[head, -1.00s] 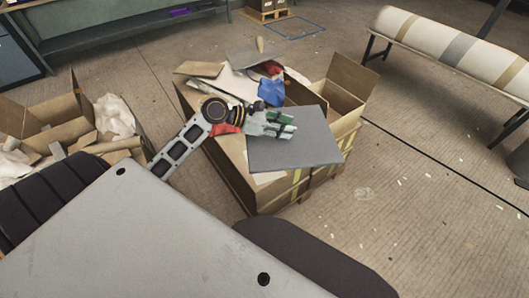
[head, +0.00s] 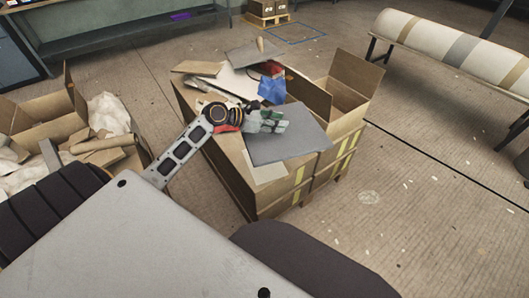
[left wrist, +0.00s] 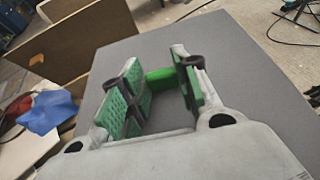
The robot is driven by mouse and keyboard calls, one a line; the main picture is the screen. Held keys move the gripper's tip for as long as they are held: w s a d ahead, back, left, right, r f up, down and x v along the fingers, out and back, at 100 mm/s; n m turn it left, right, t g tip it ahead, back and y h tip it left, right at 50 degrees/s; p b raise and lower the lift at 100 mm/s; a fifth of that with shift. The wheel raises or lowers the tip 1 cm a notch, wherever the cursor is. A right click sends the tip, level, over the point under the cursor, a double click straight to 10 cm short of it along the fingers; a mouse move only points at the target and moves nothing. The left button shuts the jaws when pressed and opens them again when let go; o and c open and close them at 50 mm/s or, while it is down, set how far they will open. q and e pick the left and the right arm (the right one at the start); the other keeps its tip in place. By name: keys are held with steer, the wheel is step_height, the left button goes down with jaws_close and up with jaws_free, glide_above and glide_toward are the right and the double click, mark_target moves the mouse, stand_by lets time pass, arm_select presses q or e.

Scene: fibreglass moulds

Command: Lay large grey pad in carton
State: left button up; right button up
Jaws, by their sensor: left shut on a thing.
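The large grey pad (head: 300,142) is a flat, dark grey sheet. My left gripper (head: 278,120) is shut on the pad near its far-left edge. In the left wrist view its green-padded fingers (left wrist: 158,88) show in front of the broad grey pad surface (left wrist: 245,75); the exact grip line is hidden. The pad covers part of the cardboard surface beneath it, and I cannot tell whether it touches. An open carton (head: 347,128) with raised flaps stands just right of the pad. My right gripper is not in view.
Loose sheets (head: 197,68), a red item (head: 270,68) and a blue cloth (head: 272,90) lie behind the pad. Another open carton (head: 45,132) with crumpled paper is at left. A bench with a striped roll (head: 440,40) stands at right. Floor at right is mostly clear.

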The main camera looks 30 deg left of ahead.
arm_select(q)
steer(key=w+a+f+n+t+y+b, duration=0.1)
steer(key=w+a+f+b, duration=0.3)
steer(key=a+f+b, duration=0.2)
steer(key=w+a+f+n+t+y+b, duration=0.1)
steer(key=w+a+f+b, duration=0.3)
steer(key=f, duration=0.5)
steer(key=shift+a+f+n+y+b, duration=0.15)
steer(key=shift+a+n+y+b, duration=0.6)
steer(key=shift+a+b, duration=0.4)
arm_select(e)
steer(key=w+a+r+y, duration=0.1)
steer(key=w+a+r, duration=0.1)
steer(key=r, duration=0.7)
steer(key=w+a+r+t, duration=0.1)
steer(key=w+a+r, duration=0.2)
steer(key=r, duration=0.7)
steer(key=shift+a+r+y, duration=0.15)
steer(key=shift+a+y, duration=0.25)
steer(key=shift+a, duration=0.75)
arm_select(q)
steer(key=shift+d, duration=0.1)
steer(key=shift+f, duration=0.1)
steer(key=shift+f+b, duration=1.6)
steer(key=shift+f, duration=1.25)
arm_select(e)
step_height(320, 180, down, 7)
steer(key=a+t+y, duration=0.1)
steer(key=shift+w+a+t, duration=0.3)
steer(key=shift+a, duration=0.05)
